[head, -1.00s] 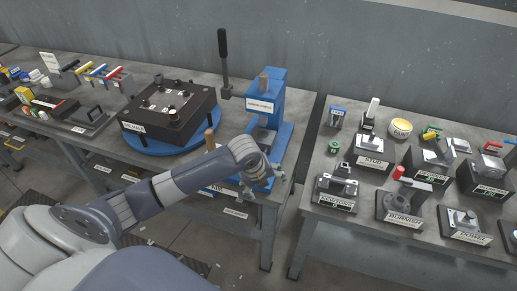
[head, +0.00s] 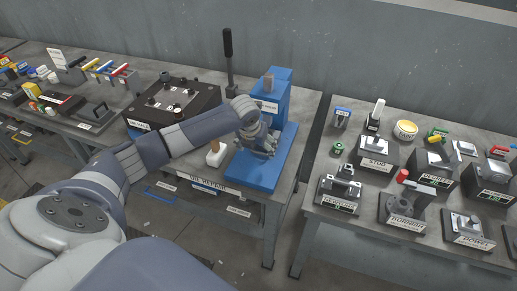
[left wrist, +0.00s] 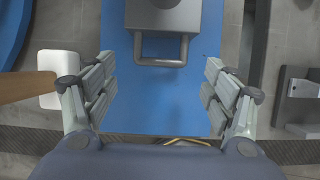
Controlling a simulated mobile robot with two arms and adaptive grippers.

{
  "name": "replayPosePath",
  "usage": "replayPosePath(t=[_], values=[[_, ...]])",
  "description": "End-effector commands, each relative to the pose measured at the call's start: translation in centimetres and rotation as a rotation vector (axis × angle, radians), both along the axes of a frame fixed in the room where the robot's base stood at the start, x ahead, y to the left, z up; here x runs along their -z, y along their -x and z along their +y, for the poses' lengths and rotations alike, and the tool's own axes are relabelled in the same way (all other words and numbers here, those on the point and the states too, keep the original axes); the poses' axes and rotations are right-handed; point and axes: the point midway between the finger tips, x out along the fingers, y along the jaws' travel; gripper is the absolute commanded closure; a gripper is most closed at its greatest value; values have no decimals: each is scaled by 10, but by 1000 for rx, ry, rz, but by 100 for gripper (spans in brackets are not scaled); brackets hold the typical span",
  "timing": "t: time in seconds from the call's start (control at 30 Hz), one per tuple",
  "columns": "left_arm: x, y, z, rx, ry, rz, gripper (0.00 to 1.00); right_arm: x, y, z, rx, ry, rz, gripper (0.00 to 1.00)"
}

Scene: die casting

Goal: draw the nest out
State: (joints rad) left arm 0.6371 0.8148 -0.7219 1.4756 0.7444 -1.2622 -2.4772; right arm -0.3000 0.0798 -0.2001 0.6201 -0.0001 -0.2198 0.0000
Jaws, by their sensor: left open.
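The nest, a grey block (left wrist: 163,14) with a U-shaped pull handle (left wrist: 160,63), sits on the blue base (left wrist: 160,100) of the press at the top of the left wrist view. My left gripper (left wrist: 159,78) is open and empty, its fingers on either side of the handle in that picture. I cannot tell whether the handle is between the fingertips in depth. In the head view my left gripper (head: 260,146) is in front of the blue press (head: 279,93) and hides the nest. My right gripper is not in view.
A gap separates this bench from the right bench (head: 330,220), which holds several labelled fixtures.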

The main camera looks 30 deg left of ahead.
Motion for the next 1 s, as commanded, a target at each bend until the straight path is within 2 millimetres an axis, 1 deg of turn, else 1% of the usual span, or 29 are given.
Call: replayPosePath(t=[0.03,0.1,0.3,0.6,0.63,0.67,0.7,0.77,0.8,0.87,0.9,0.97,1.0], values=[[8,-2,0,0,1,4,23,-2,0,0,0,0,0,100],[15,-5,1,-1,0,3,23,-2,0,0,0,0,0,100],[28,-10,3,1,-1,2,23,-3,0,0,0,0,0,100],[30,-11,2,1,0,1,23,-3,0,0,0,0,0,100],[30,-11,2,1,0,1,25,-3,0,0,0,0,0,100],[30,-11,3,1,-1,1,32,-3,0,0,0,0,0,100],[30,-11,3,1,-1,1,41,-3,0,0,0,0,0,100],[30,-11,3,1,-1,1,54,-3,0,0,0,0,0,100],[30,-11,3,1,-1,1,63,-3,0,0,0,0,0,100],[30,-11,3,1,-1,1,77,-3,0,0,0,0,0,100],[31,-11,3,1,-1,1,86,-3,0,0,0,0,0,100],[31,-11,2,1,-1,2,100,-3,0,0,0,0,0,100],[31,-11,2,1,-1,2,100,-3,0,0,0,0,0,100]])
